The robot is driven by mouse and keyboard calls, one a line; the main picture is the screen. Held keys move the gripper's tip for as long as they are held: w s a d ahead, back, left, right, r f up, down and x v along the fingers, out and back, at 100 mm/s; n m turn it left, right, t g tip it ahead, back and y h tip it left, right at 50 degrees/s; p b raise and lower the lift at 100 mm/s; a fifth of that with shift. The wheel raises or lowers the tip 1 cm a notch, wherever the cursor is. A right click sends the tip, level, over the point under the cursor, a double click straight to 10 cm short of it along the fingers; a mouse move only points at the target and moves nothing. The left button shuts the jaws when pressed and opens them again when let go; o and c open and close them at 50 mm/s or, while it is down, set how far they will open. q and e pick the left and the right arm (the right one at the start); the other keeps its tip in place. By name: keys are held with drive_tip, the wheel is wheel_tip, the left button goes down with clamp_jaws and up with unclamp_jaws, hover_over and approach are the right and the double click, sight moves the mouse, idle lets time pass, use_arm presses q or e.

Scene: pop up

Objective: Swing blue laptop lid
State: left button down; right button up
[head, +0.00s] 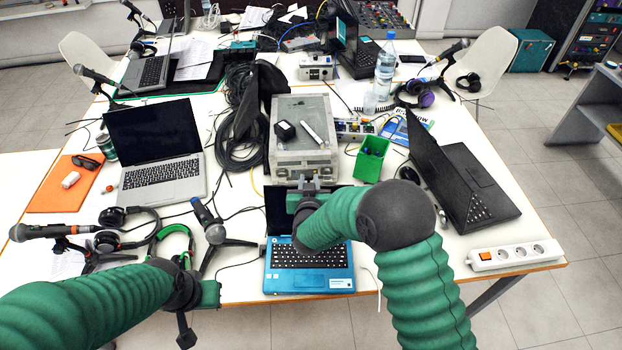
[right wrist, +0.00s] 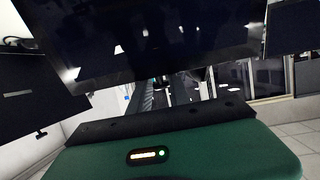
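The blue laptop (head: 308,281) stands open at the front middle of the table in the head view, with its keyboard facing me. Its dark lid (head: 279,212) is raised at the back of the base, partly hidden by my right arm. My right gripper (head: 313,184) is at the lid's top edge; its fingers are too small and covered to show their opening or any contact. In the right wrist view a large dark panel (right wrist: 150,40), which looks like a screen, fills the top. My left gripper (head: 198,312) is low at the front edge, left of the laptop, its fingers unclear.
A silver laptop (head: 160,180) is left and a black laptop (head: 475,190) right. Microphones, headphones and cables crowd the left front. A power strip (head: 515,255) lies at the right edge.

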drive_tip(key=shift+r, duration=0.1)
drive_tip(key=shift+c, duration=1.1)
drive_tip(key=shift+s+a+r, duration=0.2)
drive_tip(key=shift+s+r, duration=0.1)
clamp_jaws()
drive_tip(key=shift+s+r+p, duration=0.1)
drive_tip(key=shift+s+p, duration=0.2)
drive_tip(key=shift+s, duration=0.25)
use_arm(q)
drive_tip(key=shift+p+v, duration=0.55)
drive_tip(key=shift+v, duration=0.45)
use_arm(e)
drive_tip(key=v, duration=0.4)
drive_tip(key=shift+s+f, duration=0.25)
use_arm(q)
drive_tip(key=shift+a, duration=0.1)
drive_tip(key=shift+s+r, duration=0.1)
use_arm(e)
drive_tip(key=shift+s+a+f, duration=0.1)
drive_tip(key=shift+s+a, duration=0.05)
drive_tip(key=shift+s, duration=1.3)
drive_tip(key=shift+s+a, duration=0.15)
drive_tip(key=shift+s, duration=1.3)
